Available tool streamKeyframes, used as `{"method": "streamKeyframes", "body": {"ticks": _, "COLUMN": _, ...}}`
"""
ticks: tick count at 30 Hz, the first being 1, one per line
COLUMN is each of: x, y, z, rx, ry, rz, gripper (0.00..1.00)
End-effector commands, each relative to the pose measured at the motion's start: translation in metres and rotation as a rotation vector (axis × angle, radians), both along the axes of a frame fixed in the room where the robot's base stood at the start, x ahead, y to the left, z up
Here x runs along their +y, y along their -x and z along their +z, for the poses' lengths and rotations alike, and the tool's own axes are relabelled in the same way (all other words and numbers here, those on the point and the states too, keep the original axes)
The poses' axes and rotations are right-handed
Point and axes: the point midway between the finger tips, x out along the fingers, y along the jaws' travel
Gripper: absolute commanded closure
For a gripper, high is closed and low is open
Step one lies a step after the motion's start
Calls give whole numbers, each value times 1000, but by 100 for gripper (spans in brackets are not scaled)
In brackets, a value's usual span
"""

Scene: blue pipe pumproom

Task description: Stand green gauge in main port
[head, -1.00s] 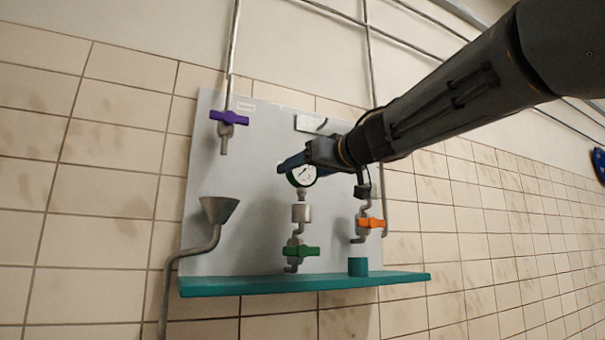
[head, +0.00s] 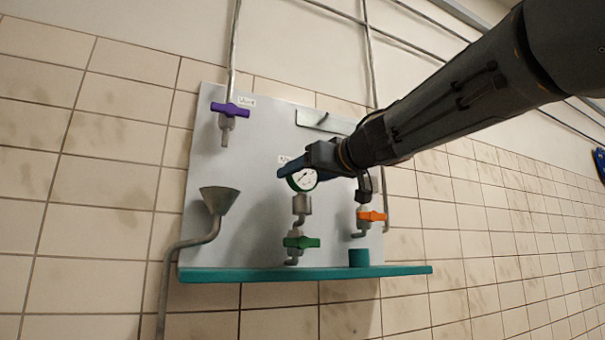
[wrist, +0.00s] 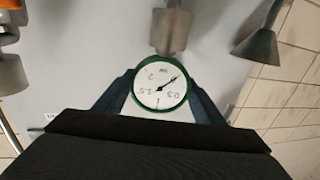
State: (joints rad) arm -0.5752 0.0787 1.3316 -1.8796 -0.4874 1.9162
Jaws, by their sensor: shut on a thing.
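The green gauge (head: 302,179), a round white dial with a green rim, is in my gripper (head: 296,168), whose blue fingers are shut on it. In the wrist view the gauge (wrist: 160,83) appears upside down between the fingers. A grey metal port (head: 302,204) stands above the green-handled valve (head: 301,242). The gauge is upright right over this port, and its stem is hidden, apparently down in the port mouth. The port also shows in the wrist view (wrist: 170,30), against the gauge's rim. A small label behind the gauge is too small to read.
An orange-handled valve (head: 372,216) is at right. A funnel (head: 219,199) and a purple-handled valve (head: 230,110) are at left. A grey panel (head: 255,225) backs everything.

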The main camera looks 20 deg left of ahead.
Motion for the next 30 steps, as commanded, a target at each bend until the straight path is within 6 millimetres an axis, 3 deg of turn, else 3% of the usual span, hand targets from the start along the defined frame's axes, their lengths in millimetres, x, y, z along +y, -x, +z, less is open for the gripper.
{"method": "streamKeyframes", "body": {"ticks": 13, "x": 0, "y": 0, "z": -4, "rx": -1, "ry": -1, "rz": 0, "gripper": 64}}
{"method": "streamKeyframes", "body": {"ticks": 14, "x": 0, "y": 0, "z": -4, "rx": -1, "ry": -1, "rz": 0, "gripper": 32}}
{"method": "streamKeyframes", "body": {"ticks": 17, "x": 0, "y": 0, "z": -4, "rx": 0, "ry": 0, "rz": 0, "gripper": 15}}
{"method": "streamKeyframes", "body": {"ticks": 26, "x": -1, "y": 0, "z": -5, "rx": 1, "ry": 1, "rz": 0, "gripper": 15}}
{"method": "streamKeyframes", "body": {"ticks": 30, "x": -12, "y": 5, "z": -4, "rx": -1, "ry": -1, "rz": -2, "gripper": 15}}
